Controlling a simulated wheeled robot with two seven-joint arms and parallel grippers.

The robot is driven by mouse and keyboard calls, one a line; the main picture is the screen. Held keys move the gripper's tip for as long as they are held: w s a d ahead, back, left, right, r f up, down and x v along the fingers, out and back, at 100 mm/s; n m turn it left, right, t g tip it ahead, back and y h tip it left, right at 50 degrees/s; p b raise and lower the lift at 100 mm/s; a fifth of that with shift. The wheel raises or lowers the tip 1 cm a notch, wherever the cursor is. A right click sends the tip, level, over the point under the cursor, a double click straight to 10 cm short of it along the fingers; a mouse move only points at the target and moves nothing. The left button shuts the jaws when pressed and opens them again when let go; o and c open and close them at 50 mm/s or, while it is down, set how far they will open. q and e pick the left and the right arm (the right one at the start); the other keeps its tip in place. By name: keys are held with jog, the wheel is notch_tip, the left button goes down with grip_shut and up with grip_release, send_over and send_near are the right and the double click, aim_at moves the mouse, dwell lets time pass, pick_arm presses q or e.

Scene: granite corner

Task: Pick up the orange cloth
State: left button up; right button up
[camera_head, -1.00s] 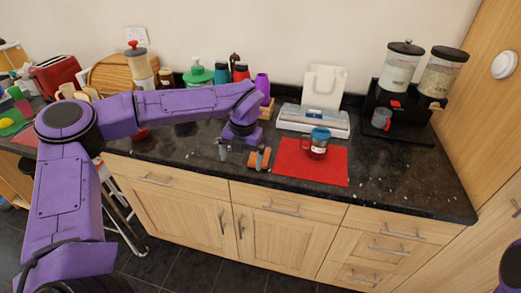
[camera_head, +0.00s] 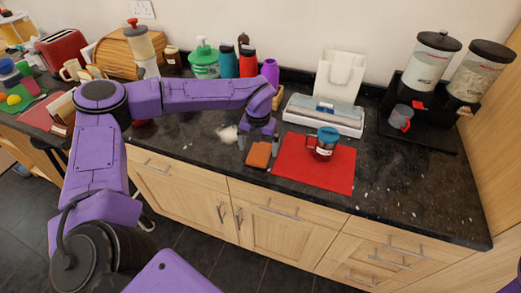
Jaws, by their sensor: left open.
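The orange cloth (camera_head: 259,155), a small folded-looking pad, lies on the dark granite counter near its front edge, just left of a red mat. My left gripper (camera_head: 258,146) points down over the cloth, its fingers apart, one to the left and one to the right of the cloth's back part. The jaws are open and hold nothing. I cannot tell whether the fingertips touch the counter. My right gripper is not in view.
A blue-lidded mug (camera_head: 323,144) stands on the red mat (camera_head: 313,174) to the right. A white scale-like appliance (camera_head: 322,117) sits behind it. A purple bottle (camera_head: 270,71) and others stand behind my gripper.

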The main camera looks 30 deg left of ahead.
pick_arm(q)
notch_tip(320, 180, down, 3)
jog(key=shift+r, duration=0.2)
jog(key=c, duration=1.1)
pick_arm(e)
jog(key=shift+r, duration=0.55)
pick_arm(q)
jog(key=shift+r, duration=0.15)
jog(key=shift+r, duration=0.35)
jog(key=s+d+r+b, duration=0.6)
jog(key=s+d+r, duration=0.2)
jog(key=s+r, duration=0.3)
jog(key=shift+s+r, duration=0.25)
jog(key=shift+r, duration=0.3)
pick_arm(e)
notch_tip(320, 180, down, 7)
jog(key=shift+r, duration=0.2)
